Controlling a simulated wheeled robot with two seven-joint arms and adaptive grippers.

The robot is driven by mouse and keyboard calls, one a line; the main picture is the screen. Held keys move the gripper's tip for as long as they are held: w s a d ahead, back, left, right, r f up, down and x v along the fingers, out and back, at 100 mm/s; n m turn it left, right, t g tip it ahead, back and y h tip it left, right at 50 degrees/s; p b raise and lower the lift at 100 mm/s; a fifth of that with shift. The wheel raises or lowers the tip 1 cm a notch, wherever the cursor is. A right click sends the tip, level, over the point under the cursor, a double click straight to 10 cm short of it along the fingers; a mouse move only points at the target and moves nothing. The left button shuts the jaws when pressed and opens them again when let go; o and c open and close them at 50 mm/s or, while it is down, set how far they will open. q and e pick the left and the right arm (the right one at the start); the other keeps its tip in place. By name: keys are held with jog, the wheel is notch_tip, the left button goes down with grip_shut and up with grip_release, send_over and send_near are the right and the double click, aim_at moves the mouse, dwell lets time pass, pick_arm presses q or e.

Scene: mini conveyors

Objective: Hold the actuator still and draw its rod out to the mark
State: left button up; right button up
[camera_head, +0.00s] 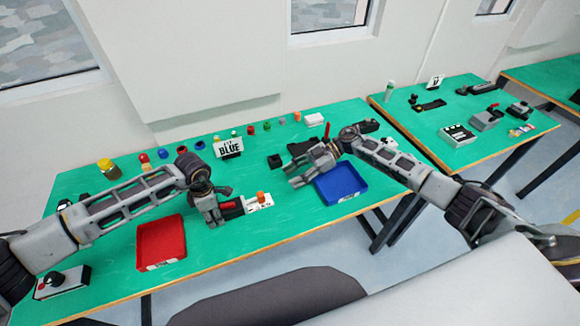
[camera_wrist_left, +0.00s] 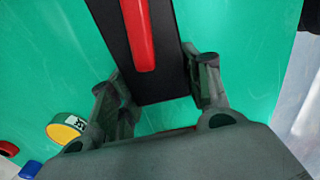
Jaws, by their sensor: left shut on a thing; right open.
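The actuator is a dark body with a red strip (camera_head: 228,205); a white marked plate (camera_head: 258,207) and an orange knob (camera_head: 261,197) are at its right end. In the left wrist view the black body (camera_wrist_left: 155,88) with its red strip (camera_wrist_left: 138,30) lies between the fingers. My left gripper (camera_head: 213,216) is shut on this body, over the table; it also shows in the left wrist view (camera_wrist_left: 160,95). My gripper hides part of the body in the head view. My right gripper (camera_head: 295,174) is open and empty, up and right of the orange knob.
A red tray (camera_head: 161,243) lies left of the actuator and a blue tray (camera_head: 341,183) right of it. A black box (camera_head: 275,161) stands behind the right gripper. Green table is bare around the actuator.

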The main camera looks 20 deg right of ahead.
pick_arm(q)
jog(key=o, duration=1.4)
jog(key=shift+f, duration=0.15)
jog(key=shift+o, duration=0.2)
jog(key=shift+r, duration=0.25)
jog(key=shift+r, duration=0.55)
notch_tip(320, 180, up, 10)
jog(key=shift+r, duration=0.25)
jog(key=shift+s, duration=0.15)
